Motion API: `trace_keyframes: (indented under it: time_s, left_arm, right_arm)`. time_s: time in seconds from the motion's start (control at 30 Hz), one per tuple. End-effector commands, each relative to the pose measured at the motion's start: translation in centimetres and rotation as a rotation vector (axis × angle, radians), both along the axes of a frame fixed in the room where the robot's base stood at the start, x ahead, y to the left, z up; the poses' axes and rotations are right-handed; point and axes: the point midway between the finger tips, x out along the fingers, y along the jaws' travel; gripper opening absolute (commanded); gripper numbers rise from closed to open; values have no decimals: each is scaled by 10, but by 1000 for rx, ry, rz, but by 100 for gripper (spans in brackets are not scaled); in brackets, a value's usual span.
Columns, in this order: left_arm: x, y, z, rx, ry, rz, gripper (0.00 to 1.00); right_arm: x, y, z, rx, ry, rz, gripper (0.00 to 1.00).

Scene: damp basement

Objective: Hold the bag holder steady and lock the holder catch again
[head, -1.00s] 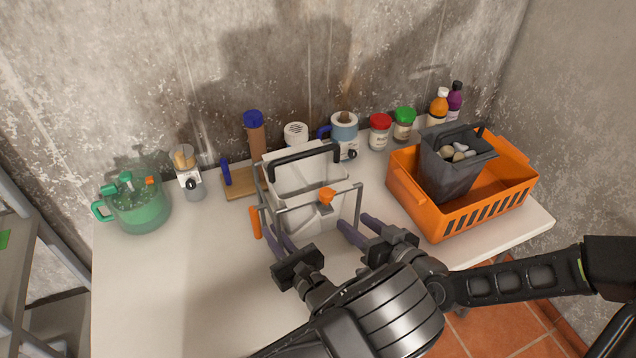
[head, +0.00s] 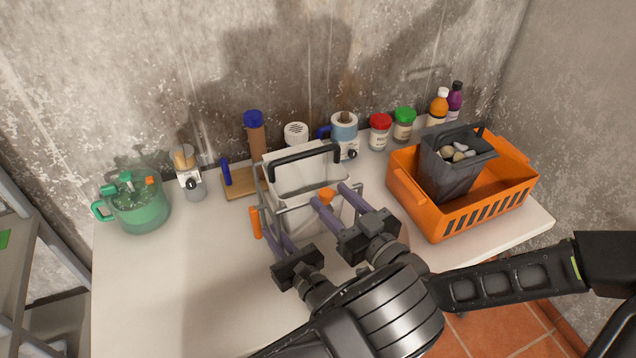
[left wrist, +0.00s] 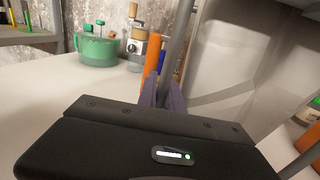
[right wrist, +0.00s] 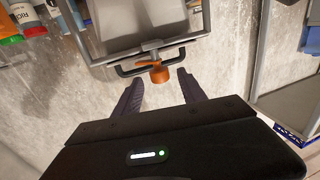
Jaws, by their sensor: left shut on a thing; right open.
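The bag holder (head: 286,211) is a grey tube frame around a pale bin-like container (head: 290,178) on the white table. The orange holder catch (head: 327,195) sits on the front bar; it also shows in the right wrist view (right wrist: 160,75). I cannot tell its lock state. My left gripper (head: 274,232) is shut on the frame's left upright, which the left wrist view shows between the fingers (left wrist: 163,88). My right gripper (head: 328,192) is open, its fingertips (right wrist: 159,78) on either side of the catch, apart from it in the right wrist view.
An orange crate (head: 452,222) with a dark bin (head: 448,178) of stones stands at right. A green pitcher (head: 138,210) stands at left. Jars, bottles and grinders line the back wall. The table's left front is clear. An orange handle (head: 256,222) hangs beside the left upright.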

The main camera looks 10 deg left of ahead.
Motion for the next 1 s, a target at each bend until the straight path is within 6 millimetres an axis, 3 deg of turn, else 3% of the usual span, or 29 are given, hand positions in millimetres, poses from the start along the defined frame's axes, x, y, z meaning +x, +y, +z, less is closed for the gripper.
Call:
trace_keyframes:
  time_s: [0.33, 0.7, 1.0]
  left_arm:
    - [0, 0, 0, 0, -1, 0, 0]
    - [0, 0, 0, 0, -1, 0, 0]
    - [0, 0, 0, 0, -1, 0, 0]
  right_arm:
    - [37, 33, 1, 2, 1, 0, 48]
    - [42, 37, 0, 0, 0, 0, 48]
    - [42, 37, 0, 1, 1, 0, 24]
